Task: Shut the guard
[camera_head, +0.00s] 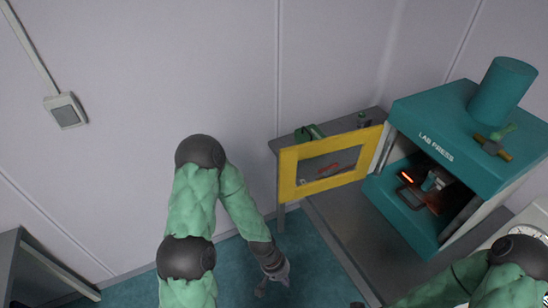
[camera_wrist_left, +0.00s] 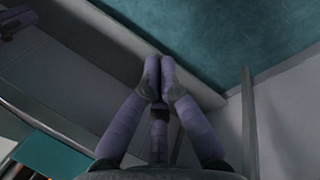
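The guard (camera_head: 287,180) is a yellow frame with a see-through window, hinged at the left of the teal lab press (camera_head: 436,117). It stands swung wide open, out to the left, and the press chamber is exposed. My left gripper (camera_head: 272,285) hangs low over the floor, below and left of the guard, apart from it. In the left wrist view its fingers (camera_wrist_left: 159,72) meet at their tips with nothing visible between them. My right arm comes in at the lower right, and its gripper is out of view.
A glowing orange spot (camera_head: 406,176) shows inside the chamber. A grey bench (camera_head: 335,225) runs under the press. A back table (camera_head: 371,116) holds small items behind the guard. A grey cabinet (camera_head: 22,258) stands far left. Teal floor lies around my left gripper.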

